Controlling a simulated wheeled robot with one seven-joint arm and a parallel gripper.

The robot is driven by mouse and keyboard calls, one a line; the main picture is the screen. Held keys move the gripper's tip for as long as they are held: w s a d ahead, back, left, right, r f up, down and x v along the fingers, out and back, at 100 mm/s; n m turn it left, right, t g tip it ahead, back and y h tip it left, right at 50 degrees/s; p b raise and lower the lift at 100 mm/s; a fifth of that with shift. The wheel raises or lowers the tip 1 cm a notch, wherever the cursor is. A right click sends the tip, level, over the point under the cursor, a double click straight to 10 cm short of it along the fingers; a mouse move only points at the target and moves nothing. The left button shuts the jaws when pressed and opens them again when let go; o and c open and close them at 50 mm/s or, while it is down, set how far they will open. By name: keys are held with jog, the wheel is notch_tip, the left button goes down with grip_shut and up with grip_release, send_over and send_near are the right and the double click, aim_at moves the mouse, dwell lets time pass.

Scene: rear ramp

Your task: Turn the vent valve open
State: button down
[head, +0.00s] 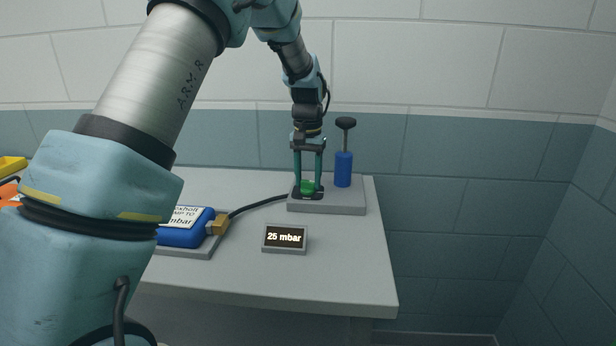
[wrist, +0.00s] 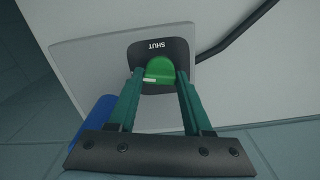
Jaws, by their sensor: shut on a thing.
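The vent valve is a green knob (head: 308,187) on a black plate, set on a grey block (head: 330,209) at the right of the bench. It also shows in the wrist view (wrist: 160,69), with a pale mark on its near edge. The black plate (wrist: 177,48) carries the word SHUT, upside down in that view. My gripper (head: 308,183) points straight down over the block. Its two green fingers are shut on the green knob, one on each side. The fingers hide the knob's sides.
A blue pump with a black-topped handle (head: 344,168) stands on the block just right of my gripper. A display (head: 286,238) reads 25 mbar. The bench's front right is clear.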

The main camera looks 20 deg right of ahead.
aim_at(308, 181)
jog(key=shift+n, duration=1.2)
jog(key=shift+c, duration=1.6)
grip_release()
notch_tip(308, 181, up, 11)
jog(key=b, duration=0.2)
jog(key=shift+f, duration=0.1)
